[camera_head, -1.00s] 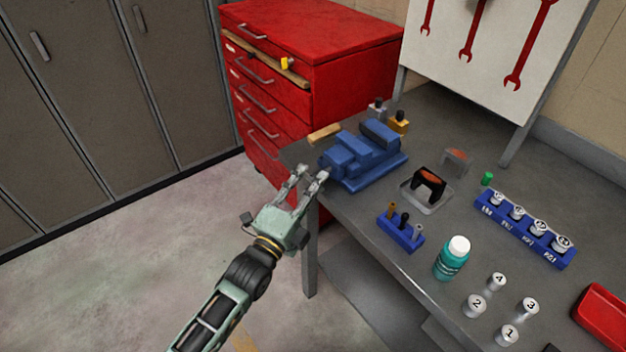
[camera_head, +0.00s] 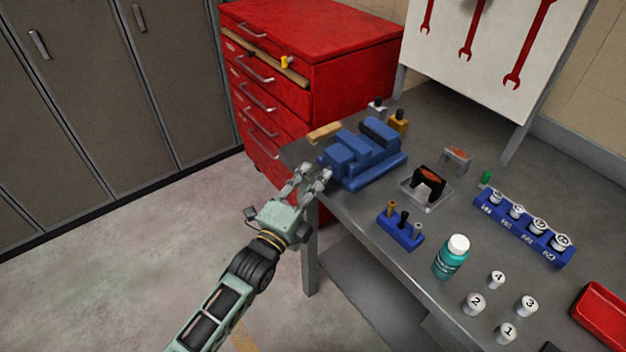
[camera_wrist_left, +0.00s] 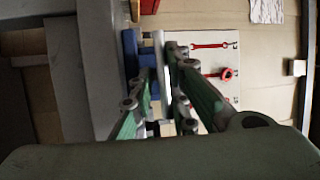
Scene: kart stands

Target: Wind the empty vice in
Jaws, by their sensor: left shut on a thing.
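A blue vice (camera_head: 358,160) stands at the left corner of the grey workbench, and I see nothing clamped between its jaws. My left gripper (camera_head: 314,176) is at the front end of the vice, at the bench's left edge. Its fingers are shut on the vice handle, which they mostly hide. In the left wrist view the fingers (camera_wrist_left: 160,85) close near a blue part of the vice (camera_wrist_left: 131,55) and a pale bar. My right gripper is not in view.
The workbench (camera_head: 375,265) also holds a blue block with small tools (camera_head: 401,232), a teal bottle (camera_head: 451,258), several numbered weights and a blue weight rack (camera_head: 525,228). A red drawer cabinet (camera_head: 340,75) stands behind. The floor at left is free.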

